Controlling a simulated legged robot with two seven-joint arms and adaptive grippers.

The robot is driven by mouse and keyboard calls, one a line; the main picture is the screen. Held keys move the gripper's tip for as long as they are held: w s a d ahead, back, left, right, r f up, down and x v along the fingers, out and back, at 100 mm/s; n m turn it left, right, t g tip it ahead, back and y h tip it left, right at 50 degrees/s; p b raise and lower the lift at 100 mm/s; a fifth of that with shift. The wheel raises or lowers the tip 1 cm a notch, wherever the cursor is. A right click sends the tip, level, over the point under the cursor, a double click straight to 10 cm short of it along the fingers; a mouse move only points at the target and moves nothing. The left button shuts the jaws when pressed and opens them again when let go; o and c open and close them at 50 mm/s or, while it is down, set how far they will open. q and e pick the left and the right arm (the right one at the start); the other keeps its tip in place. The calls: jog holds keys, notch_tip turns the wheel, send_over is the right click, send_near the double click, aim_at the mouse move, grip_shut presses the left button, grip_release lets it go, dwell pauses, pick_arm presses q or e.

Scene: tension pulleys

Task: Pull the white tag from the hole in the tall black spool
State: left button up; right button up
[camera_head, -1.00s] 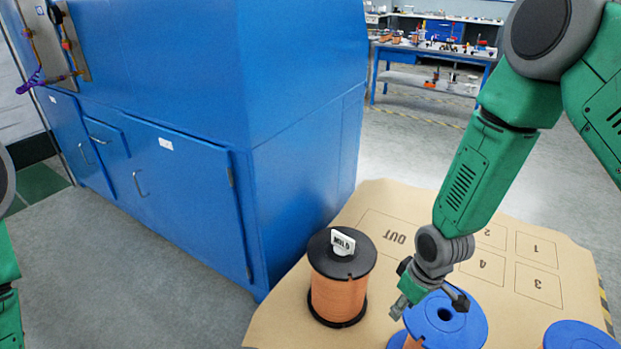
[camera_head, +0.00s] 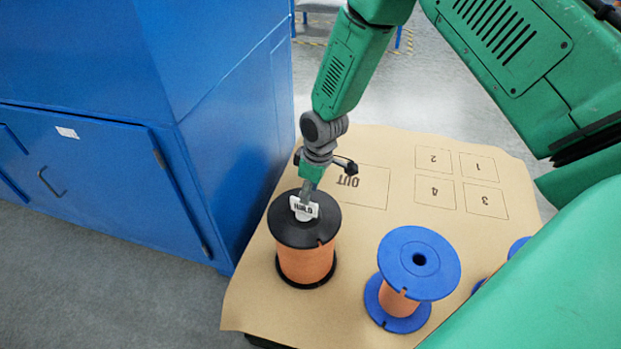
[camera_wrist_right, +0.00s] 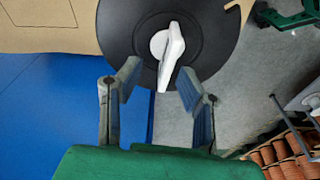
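The tall black spool (camera_head: 308,264) has black flanges and copper-coloured winding. It stands upright at the left of the brown board, and its black top also shows in the right wrist view (camera_wrist_right: 215,45). The white tag (camera_head: 305,209) with dark lettering stands up from the hole in its top. In the right wrist view the tag (camera_wrist_right: 170,52) is seen nearly edge-on. My right gripper (camera_wrist_right: 160,73) is open and empty, its fingertips apart on either side of the tag's near end, with no clear contact. My left gripper is out of view.
A blue spool (camera_head: 419,264) stands to the right of the black one. Another blue spool (camera_head: 516,247) is partly hidden by my right arm. The board (camera_head: 250,312) has an OUT area and numbered squares, which are bare. A blue cabinet (camera_head: 110,180) borders the left.

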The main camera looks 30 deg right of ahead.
aim_at(301, 213)
jog(key=f, duration=0.1)
jog(key=a+f, duration=0.1)
jog(key=f, duration=0.1)
jog(key=a+f, duration=0.1)
jog(key=f, duration=0.1)
jog(key=shift+w+a+f+b, duration=0.15)
jog(key=shift+w+a+b, duration=0.1)
jog(key=shift+w+b, duration=0.15)
jog(key=shift+d+f, duration=0.15)
jog(key=shift+f, duration=0.05)
jog(key=shift+d+f, duration=0.2)
jog(key=shift+d, duration=0.45)
jog(key=shift+s+a, duration=0.1)
jog(key=shift+a, duration=0.1)
grip_shut()
jog(key=shift+a+r, duration=0.15)
jog(key=shift+a, duration=0.2)
